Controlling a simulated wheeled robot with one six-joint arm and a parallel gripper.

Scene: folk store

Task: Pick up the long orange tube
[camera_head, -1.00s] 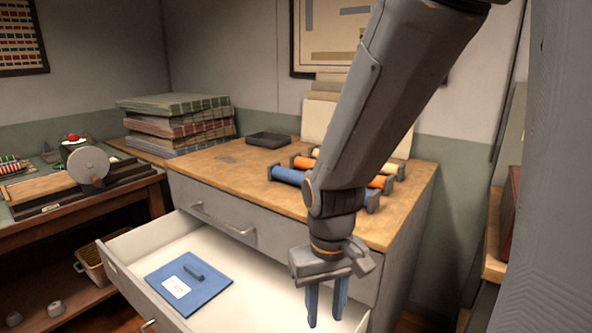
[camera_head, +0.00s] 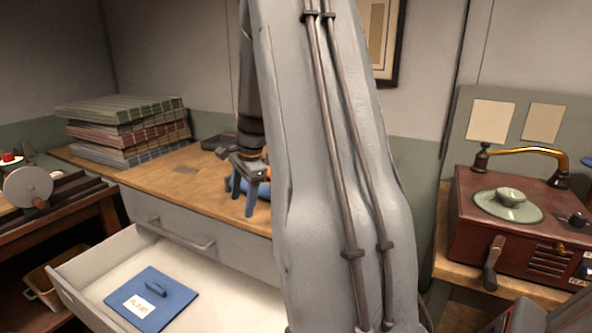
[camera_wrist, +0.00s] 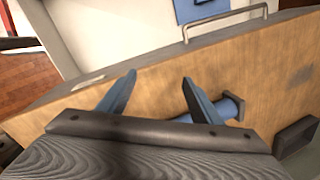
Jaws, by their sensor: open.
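The orange tube is almost wholly hidden in the head view; only a small orange patch shows beside my gripper, and I cannot tell whether it is the tube. The wrist view does not show the orange tube. My gripper (camera_head: 240,202) is open and empty, pointing down above the wooden cabinet top in front of the tube rack. A blue tube (camera_head: 262,190) shows partly just right of the fingers. In the wrist view, the blue tube (camera_wrist: 233,106) lies beside the right finger of my gripper (camera_wrist: 159,77).
A stack of plaid boxes (camera_head: 125,130) and a dark tray (camera_head: 219,144) stand on the cabinet top. The drawer (camera_head: 95,262) is open below, with a blue labelled folder (camera_head: 165,305). A red record player (camera_head: 520,235) stands right. My arm covers the middle of the head view.

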